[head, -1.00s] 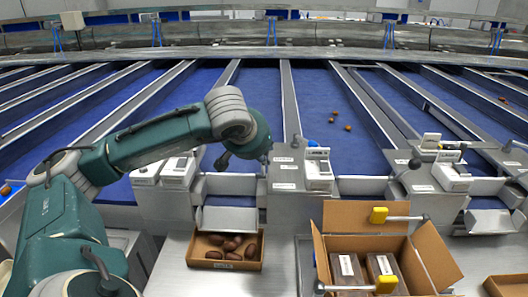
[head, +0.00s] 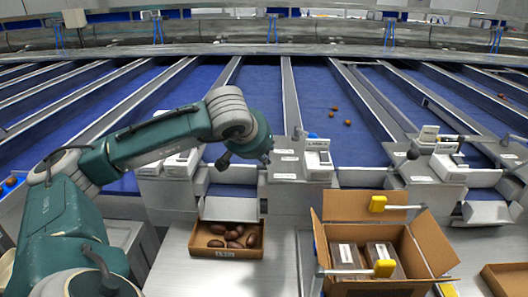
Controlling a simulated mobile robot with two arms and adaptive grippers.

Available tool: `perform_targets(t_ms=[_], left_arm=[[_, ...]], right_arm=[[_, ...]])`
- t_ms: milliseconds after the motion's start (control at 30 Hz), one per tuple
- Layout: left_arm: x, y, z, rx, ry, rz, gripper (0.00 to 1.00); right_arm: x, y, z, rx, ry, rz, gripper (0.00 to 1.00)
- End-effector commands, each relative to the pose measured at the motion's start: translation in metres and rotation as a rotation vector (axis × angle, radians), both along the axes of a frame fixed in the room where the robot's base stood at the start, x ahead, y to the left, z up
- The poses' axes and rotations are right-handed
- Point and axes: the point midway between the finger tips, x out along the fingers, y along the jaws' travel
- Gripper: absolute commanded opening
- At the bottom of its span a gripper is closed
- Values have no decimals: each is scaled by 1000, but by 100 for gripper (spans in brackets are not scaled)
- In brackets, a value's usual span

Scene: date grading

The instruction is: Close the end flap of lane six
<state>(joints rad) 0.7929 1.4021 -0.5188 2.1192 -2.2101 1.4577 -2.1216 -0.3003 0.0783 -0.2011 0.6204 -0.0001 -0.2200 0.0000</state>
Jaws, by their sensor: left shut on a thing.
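My left arm reaches in from the left, and its wrist hangs over the end of a blue lane. My left gripper (head: 232,153) is small, dark and partly hidden by the wrist. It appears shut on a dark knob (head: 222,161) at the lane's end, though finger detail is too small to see. Below it, a pale grey end flap (head: 231,208) appears to slope down toward a shallow cardboard tray (head: 226,253) of brown dates. I cannot read which lane is six. My right gripper is not in view.
An open cardboard carton (head: 442,250) with dark packs stands at the right, with yellow-tipped rods beside it. Label printers (head: 318,158) stand between the lanes. Another lane's flap (head: 488,212) slopes down at the far right. A few dates lie on the blue belt (head: 330,150).

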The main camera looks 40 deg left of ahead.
Motion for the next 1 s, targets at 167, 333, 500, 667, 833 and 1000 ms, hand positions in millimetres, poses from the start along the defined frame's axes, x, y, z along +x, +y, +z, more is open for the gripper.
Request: perform_targets(t_ms=[167,333,500,667,833,1000], left_arm=[[-1,-1,-1,-1,3,-1,44],[0,-1,-1,-1,3,-1,44],[-4,-2,5,0,-1,-1,44],[-21,-10,24,1,-3,-2,44],[-46,-21,51,1,-4,-2,44],[-66,-30,72,0,-3,-3,44]], right_arm=[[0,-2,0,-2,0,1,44],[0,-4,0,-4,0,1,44],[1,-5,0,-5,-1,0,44],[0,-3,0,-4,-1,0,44],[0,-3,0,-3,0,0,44],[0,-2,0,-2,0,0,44]])
